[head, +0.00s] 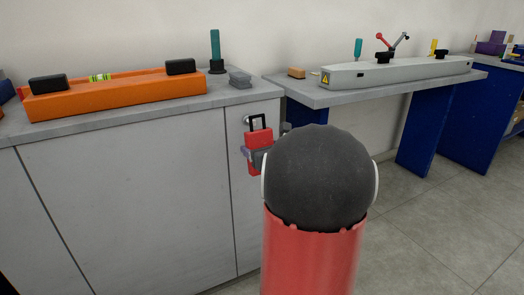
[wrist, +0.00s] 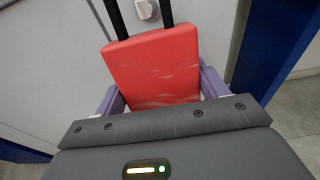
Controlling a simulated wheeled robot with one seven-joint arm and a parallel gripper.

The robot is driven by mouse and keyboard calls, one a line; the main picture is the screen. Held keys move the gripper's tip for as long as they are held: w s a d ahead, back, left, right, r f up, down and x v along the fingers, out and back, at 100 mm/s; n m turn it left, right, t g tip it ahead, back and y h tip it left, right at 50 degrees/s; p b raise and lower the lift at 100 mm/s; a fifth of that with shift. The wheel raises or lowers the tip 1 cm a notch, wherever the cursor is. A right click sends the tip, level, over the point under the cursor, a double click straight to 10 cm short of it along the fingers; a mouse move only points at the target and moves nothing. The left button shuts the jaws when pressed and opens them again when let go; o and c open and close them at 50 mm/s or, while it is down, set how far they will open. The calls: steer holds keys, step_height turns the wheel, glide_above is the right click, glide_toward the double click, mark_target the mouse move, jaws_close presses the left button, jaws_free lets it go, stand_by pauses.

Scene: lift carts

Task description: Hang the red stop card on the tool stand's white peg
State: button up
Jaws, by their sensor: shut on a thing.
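The red stop card (head: 259,139) has a black loop handle standing up from its top edge. My gripper (head: 256,157) is shut on the red card, in front of the grey cabinet-like stand (head: 233,170). In the wrist view the red card (wrist: 153,66) sits between the purple fingers of my gripper (wrist: 161,92), and its black handle runs off the top edge. The white peg (wrist: 145,9) on the grey panel shows between the two handle bars. Whether the handle touches the peg cannot be told.
A second bench (head: 400,83) with a grey beam (head: 395,72) and blue legs stands right, across a gap. Floor is free at the lower right.

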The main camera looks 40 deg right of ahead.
steer(key=shift+r+b+x, duration=0.15)
steer(key=shift+x, duration=0.8)
steer(key=shift+r+b+x, duration=0.15)
steer(key=shift+x, duration=0.8)
steer(key=shift+f, duration=0.2)
steer(key=shift+f+b, duration=0.35)
steer(key=shift+b, duration=0.3)
steer(key=shift+f+b, duration=0.4)
steer(key=o, duration=1.1)
steer(key=v, duration=0.7)
steer(key=shift+s+a+r, duration=0.1)
steer(key=shift+s, duration=0.25)
